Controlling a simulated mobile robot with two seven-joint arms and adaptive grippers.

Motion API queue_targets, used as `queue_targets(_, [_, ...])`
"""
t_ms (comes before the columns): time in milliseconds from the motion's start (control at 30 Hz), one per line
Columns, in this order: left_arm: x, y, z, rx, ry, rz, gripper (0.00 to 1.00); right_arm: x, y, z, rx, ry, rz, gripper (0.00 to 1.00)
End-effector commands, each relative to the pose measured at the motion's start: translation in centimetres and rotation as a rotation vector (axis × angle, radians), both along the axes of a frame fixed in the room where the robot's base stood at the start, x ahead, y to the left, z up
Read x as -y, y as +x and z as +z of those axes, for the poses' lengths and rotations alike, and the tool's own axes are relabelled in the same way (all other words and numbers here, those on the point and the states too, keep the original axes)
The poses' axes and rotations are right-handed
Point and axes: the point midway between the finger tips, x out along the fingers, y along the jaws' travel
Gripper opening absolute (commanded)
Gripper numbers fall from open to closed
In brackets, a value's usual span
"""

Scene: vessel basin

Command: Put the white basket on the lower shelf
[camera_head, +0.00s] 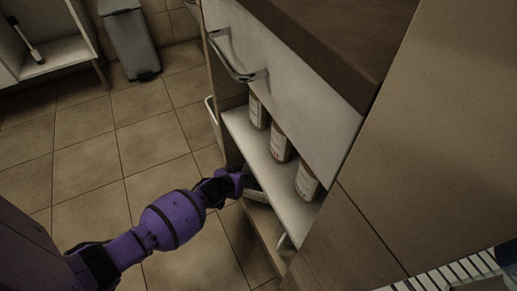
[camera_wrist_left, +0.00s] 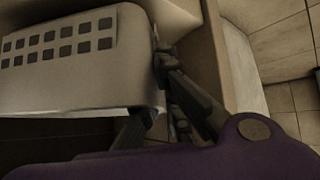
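The white basket (camera_wrist_left: 80,75) with rows of square holes fills the left of the left wrist view. My left gripper (camera_wrist_left: 155,95) is at the basket's right end. One finger lies along the outside of that end, and the other passes partly out of sight behind its lower corner. Whether the fingers press on the basket cannot be told. In the head view my left gripper (camera_head: 238,181) reaches into the cabinet below the white shelf board with bottles, above the lower shelf (camera_head: 262,232). The basket is mostly hidden there. My right gripper is not in view.
Several brown bottles (camera_head: 280,146) stand on the white shelf board (camera_head: 254,150) just above my left gripper. A drawer front with a metal handle (camera_head: 232,62) is above them. A grey bin (camera_head: 130,40) stands at the back left. The tiled floor (camera_head: 145,145) left of the cabinet is clear.

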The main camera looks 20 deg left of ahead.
Motion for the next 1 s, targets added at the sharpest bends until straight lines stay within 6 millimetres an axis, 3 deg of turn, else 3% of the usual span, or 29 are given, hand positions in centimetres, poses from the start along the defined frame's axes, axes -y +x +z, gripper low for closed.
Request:
queue_targets(767, [0.0,0.1,-1.5,0.001,-0.001,-0.001,0.0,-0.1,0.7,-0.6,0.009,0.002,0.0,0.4])
queue_targets(933, [0.0,0.1,-1.5,0.001,-0.001,-0.001,0.24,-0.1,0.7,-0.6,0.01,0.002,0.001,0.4])
queue_targets(1000, [0.0,0.1,-1.5,0.001,-0.001,-0.001,0.27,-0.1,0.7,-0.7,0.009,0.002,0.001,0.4])
